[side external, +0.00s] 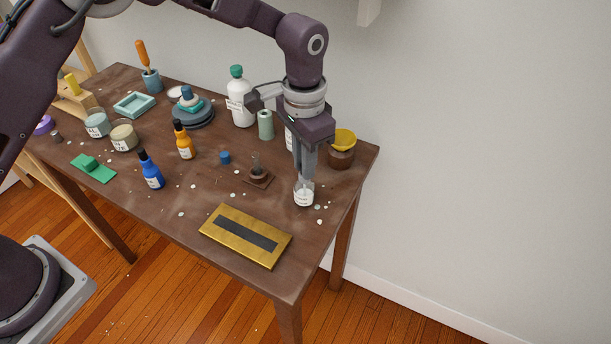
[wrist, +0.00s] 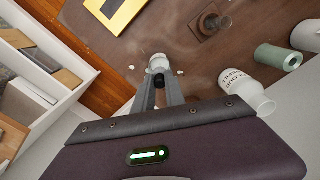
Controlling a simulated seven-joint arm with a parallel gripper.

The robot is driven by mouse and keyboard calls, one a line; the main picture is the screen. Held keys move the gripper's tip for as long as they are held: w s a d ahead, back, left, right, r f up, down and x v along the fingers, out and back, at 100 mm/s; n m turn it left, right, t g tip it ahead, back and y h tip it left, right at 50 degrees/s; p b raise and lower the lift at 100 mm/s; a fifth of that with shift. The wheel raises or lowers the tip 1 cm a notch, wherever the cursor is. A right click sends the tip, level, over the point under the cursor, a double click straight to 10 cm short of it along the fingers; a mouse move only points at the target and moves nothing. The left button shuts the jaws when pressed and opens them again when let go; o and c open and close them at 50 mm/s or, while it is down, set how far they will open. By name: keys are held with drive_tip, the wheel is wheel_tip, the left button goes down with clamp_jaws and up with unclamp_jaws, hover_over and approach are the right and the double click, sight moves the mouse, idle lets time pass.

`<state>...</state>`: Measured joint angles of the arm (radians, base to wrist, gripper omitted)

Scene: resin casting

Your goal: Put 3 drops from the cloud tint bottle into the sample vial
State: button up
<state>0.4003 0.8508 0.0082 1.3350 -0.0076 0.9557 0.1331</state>
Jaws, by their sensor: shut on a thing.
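A small whitish bottle with a white label (side external: 304,194), which I take for the cloud tint bottle, is directly below my gripper (side external: 303,176) in the side view. In the wrist view, my gripper (wrist: 158,86) is shut on its small dark top, and its pale round body (wrist: 159,62) shows just beyond the fingertips. It looks upright; I cannot tell whether its base touches the table. A small clear glass piece (wrist: 224,22) stands on a square brown base (side external: 259,178); it may be the sample vial, but I cannot read a name on it.
A gold frame (side external: 245,237) lies near the table's front edge. A blue bottle (side external: 151,172) and an orange bottle (side external: 184,143) stand left. Another labelled container (wrist: 237,84) stands close by.

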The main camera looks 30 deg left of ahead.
drive_tip(key=shift+r, duration=0.15)
drive_tip(key=shift+r, duration=0.45)
wheel_tip(320, 180, up, 8)
drive_tip(key=a+r, duration=0.2)
drive_tip(key=a, duration=1)
drive_tip(key=shift+w+r, duration=0.25)
drive_tip(key=shift+f, duration=1.9)
drive_tip(key=shift+o, duration=0.2)
